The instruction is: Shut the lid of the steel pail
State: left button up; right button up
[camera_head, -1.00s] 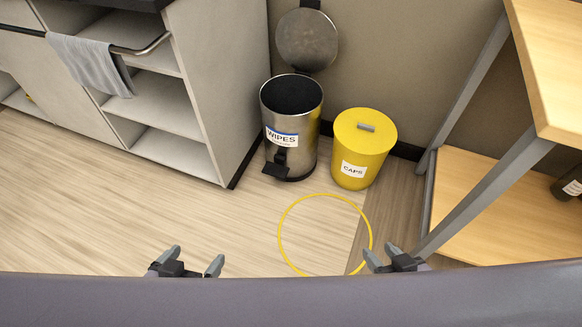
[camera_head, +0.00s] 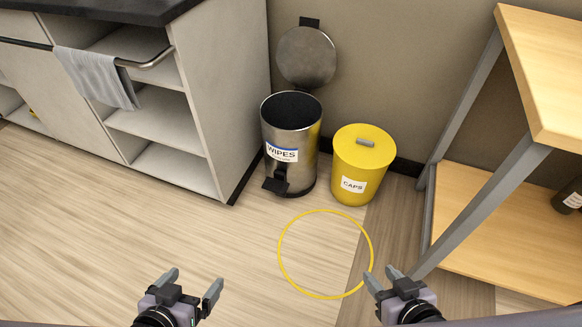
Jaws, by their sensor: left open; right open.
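The steel pail (camera_head: 304,160) stands upright on the floor against the back wall, with a white "WIPES" label and a black pedal at its front. Its round steel lid (camera_head: 306,57) stands open, raised upright behind the dark mouth. My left gripper (camera_head: 196,281) is at the lower left, open and empty, well in front of the pail. My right gripper (camera_head: 379,277) is at the lower right, open and empty, over the near edge of the yellow ring's right side in the picture. Both are apart from the pail and lid.
A yellow bin (camera_head: 361,160) labelled "CAPS" with its lid on stands right of the pail. A yellow ring (camera_head: 281,264) marks the floor in front. A grey cabinet (camera_head: 225,80) with a towel (camera_head: 95,78) is at left, a wooden table (camera_head: 550,75) at right. The floor between is clear.

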aim_at(306, 56)
jog(key=u, duration=0.55)
jog(key=i+l+u, duration=0.65)
jog(key=k+j, duration=0.05)
jog(key=k, duration=0.05)
